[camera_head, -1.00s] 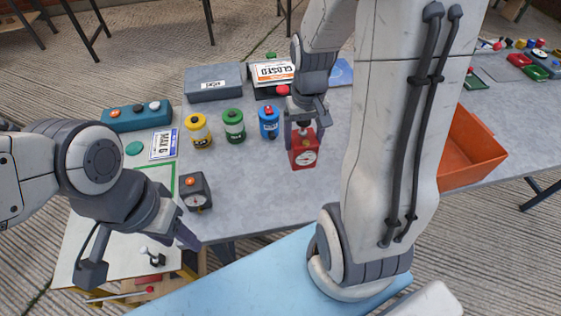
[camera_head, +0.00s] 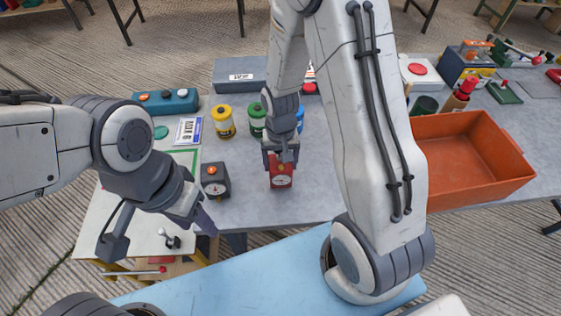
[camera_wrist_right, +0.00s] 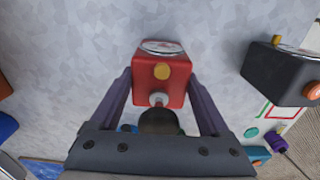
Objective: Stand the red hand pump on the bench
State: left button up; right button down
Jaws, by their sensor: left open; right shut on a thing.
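The red hand pump (camera_head: 281,183) is a red box with a white dial on its front. In the right wrist view the pump (camera_wrist_right: 162,88) shows a yellow button and a short rod with a dark knob. My right gripper (camera_head: 281,158) points down and is shut on the pump, which is upright over the front part of the grey bench (camera_head: 270,210). I cannot tell whether its underside touches the bench. My left gripper (camera_head: 160,230) is open and empty, over the pale board at the front left.
A dark box with a gauge (camera_head: 215,181) stands left of the pump. Yellow (camera_head: 223,122) and green (camera_head: 257,120) canisters stand behind, with a blue one partly hidden. An orange tray (camera_head: 480,160) is at the right. The bench between gauge box and pump is clear.

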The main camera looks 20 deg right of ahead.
jog(key=shift+f, duration=0.15)
jog(key=shift+f, duration=0.15)
grip_release()
notch_tip(320, 180, up, 12)
jog(key=shift+r, duration=0.1)
jog(key=s+a+r+n, duration=0.3)
jog(key=s+a+n, duration=0.2)
jog(key=s, duration=0.4)
jog(key=s+a+r+n+y, duration=0.1)
jog(key=s+a+r+n, duration=0.2)
jog(key=s+a+n, duration=0.2)
jog(key=s+a, duration=0.2)
jog(key=s, duration=0.2)
jog(key=shift+s+r+n, duration=0.15)
jog(key=shift+r+n, duration=0.15)
jog(key=shift+r, duration=0.05)
